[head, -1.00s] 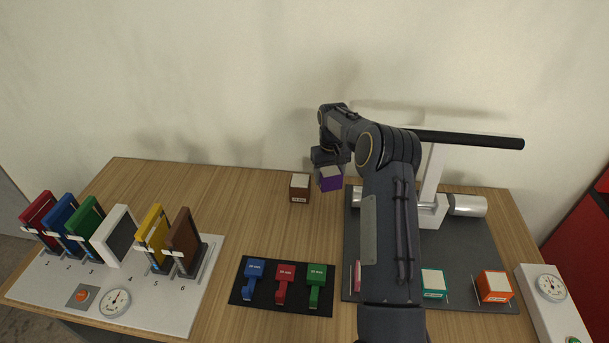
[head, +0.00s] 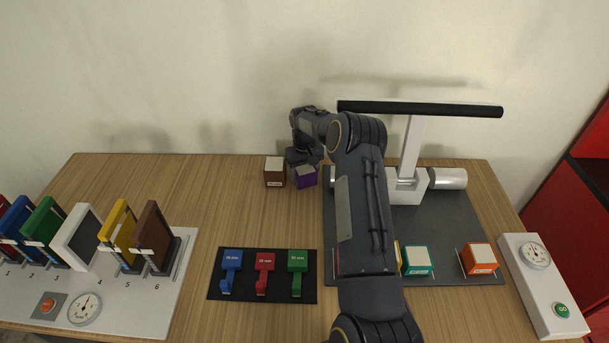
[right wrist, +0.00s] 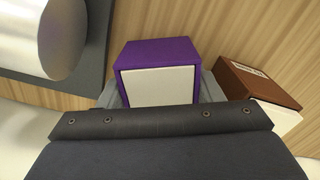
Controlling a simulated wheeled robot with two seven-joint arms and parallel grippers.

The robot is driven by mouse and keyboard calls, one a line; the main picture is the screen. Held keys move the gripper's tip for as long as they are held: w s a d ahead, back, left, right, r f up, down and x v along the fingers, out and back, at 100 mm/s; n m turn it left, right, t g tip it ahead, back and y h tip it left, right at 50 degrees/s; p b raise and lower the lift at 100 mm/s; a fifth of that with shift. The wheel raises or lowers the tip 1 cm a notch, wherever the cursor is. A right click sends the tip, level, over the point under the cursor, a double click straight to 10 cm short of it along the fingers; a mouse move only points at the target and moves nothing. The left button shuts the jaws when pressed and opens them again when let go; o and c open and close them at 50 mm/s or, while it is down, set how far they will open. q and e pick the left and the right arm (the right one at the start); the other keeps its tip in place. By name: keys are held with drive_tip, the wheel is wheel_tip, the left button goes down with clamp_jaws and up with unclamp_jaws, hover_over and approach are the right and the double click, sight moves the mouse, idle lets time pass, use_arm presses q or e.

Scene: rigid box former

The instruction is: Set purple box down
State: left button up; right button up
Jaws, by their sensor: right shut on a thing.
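The purple box (head: 306,177) is at the back of the wooden table, just right of a brown box. In the right wrist view the purple box (right wrist: 157,72) shows its purple side and pale top face between the grey fingers. My right gripper (head: 303,160) is shut on it from behind and above. The box is at or very near the table top; I cannot tell whether it touches. My left gripper is not in view.
The brown box (head: 275,171) stands close beside it, also in the right wrist view (right wrist: 258,88). A dark mat (head: 450,215) with a press and metal cylinder lies to the right. Colored blocks (head: 265,262) on a black mat lie in front. Table left of the brown box is clear.

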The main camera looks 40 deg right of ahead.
drive_tip(key=shift+r, duration=0.15)
drive_tip(key=shift+f, duration=0.25)
drive_tip(key=o, duration=1)
drive_tip(key=shift+o, duration=0.2)
drive_tip(key=shift+r, duration=0.1)
